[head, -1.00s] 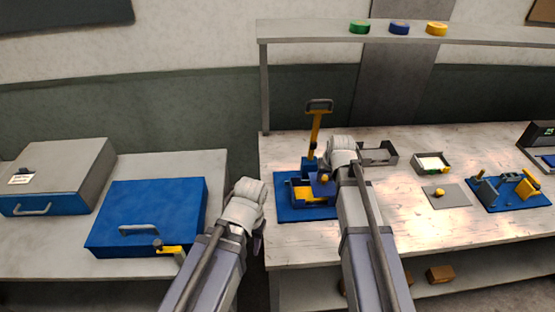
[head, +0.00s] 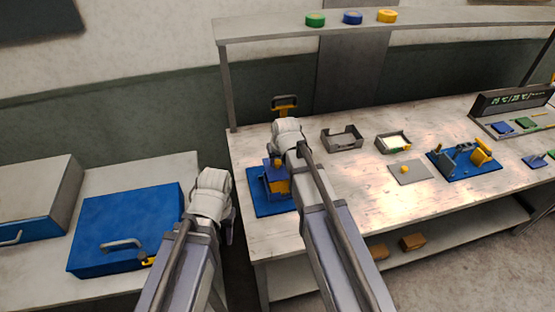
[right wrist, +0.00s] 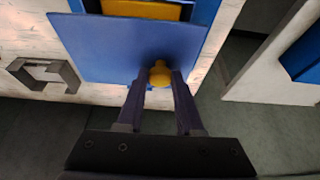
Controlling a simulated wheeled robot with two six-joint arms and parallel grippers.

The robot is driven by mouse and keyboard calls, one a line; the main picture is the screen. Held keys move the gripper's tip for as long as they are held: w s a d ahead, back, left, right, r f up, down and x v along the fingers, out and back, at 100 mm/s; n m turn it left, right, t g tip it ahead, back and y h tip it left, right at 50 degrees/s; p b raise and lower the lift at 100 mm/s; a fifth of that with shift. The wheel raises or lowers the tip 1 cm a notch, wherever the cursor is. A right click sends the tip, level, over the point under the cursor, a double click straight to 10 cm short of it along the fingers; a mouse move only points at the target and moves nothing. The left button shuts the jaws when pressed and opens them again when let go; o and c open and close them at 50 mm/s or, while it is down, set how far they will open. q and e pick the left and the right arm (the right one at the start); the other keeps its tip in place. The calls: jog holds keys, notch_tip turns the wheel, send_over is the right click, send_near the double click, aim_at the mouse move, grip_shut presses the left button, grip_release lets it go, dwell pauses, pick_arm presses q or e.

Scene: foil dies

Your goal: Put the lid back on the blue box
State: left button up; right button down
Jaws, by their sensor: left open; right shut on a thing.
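A flat blue lid (right wrist: 108,48) with a yellow knob (right wrist: 160,74) fills the upper part of the right wrist view. My right gripper (right wrist: 158,80) is shut on that knob. Beyond the lid, a yellow part (right wrist: 140,10) shows inside a blue thing, partly covered. In the head view, a blue and yellow object (head: 281,188) sits on a blue mat (head: 265,206) under my right wrist. I cannot tell whether the lid touches it. My left gripper (head: 229,224) hangs over the gap between the tables, open, apart from everything; its fingers show poorly.
A large blue case (head: 120,215) and a grey box (head: 40,195) stand on the left table. A grey tray (head: 342,139), a grey plate with a yellow knob (head: 412,174) and a fixture (head: 463,158) lie to the right. A shelf (head: 400,27) spans the back.

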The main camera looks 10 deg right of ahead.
aim_at(278, 171)
jog(key=shift+f+b, duration=2.8)
jog(key=shift+f, duration=0.2)
jog(key=shift+f, duration=0.1)
grip_release()
dwell(0.5)
jog(key=shift+r+p, duration=3.4)
jog(key=shift+r, duration=0.15)
